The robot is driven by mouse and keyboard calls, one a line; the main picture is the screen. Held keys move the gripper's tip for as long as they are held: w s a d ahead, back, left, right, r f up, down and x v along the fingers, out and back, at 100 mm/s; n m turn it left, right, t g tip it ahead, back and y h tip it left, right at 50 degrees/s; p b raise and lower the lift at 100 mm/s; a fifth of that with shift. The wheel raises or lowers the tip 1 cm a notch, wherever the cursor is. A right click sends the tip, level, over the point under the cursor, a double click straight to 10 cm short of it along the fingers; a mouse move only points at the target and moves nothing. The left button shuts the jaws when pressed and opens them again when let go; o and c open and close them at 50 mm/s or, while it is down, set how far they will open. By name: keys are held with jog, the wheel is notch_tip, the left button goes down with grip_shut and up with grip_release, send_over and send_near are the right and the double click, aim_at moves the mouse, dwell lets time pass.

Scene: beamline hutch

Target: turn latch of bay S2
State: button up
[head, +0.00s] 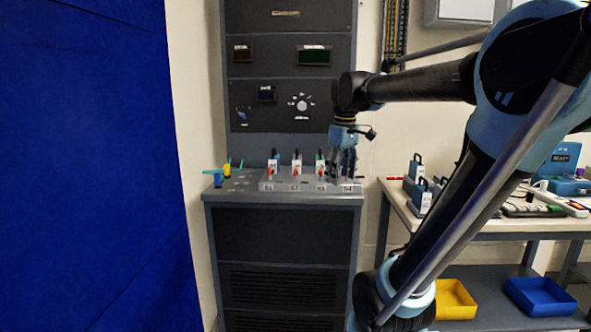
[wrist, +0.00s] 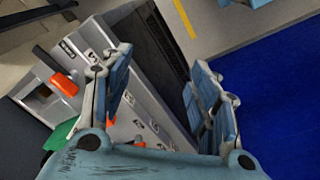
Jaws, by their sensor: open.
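A grey row of labelled bays (head: 310,186) sits on top of the dark cabinet. The second bay from the left, which I take as S2, has a small orange-red latch (head: 295,172) below a white block. Similar latches show on the first (head: 269,172) and third (head: 320,174) bays. My gripper (head: 342,176) is at the right end of the row, in front of the S4 bay, mostly hiding it. In the wrist view my gripper (wrist: 160,105) is open with nothing between its fingers. An orange latch (wrist: 64,84) shows there left of the fingers; its bay cannot be told.
A blue and a yellow piece (head: 227,170) lie at the cabinet's left end. A blue curtain (head: 90,160) hangs at left.

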jog(key=w+a+r+n, duration=0.5)
jog(key=w+a+r, duration=0.2)
jog(key=w+r, duration=0.2)
notch_tip(320, 180, up, 6)
jog(key=n+g, duration=0.1)
jog(key=n, duration=0.3)
send_over(295, 169)
jog(key=f, duration=1.7)
jog(key=shift+s+f, duration=0.3)
jog(key=shift+f, duration=0.05)
jog(key=c, duration=1.1)
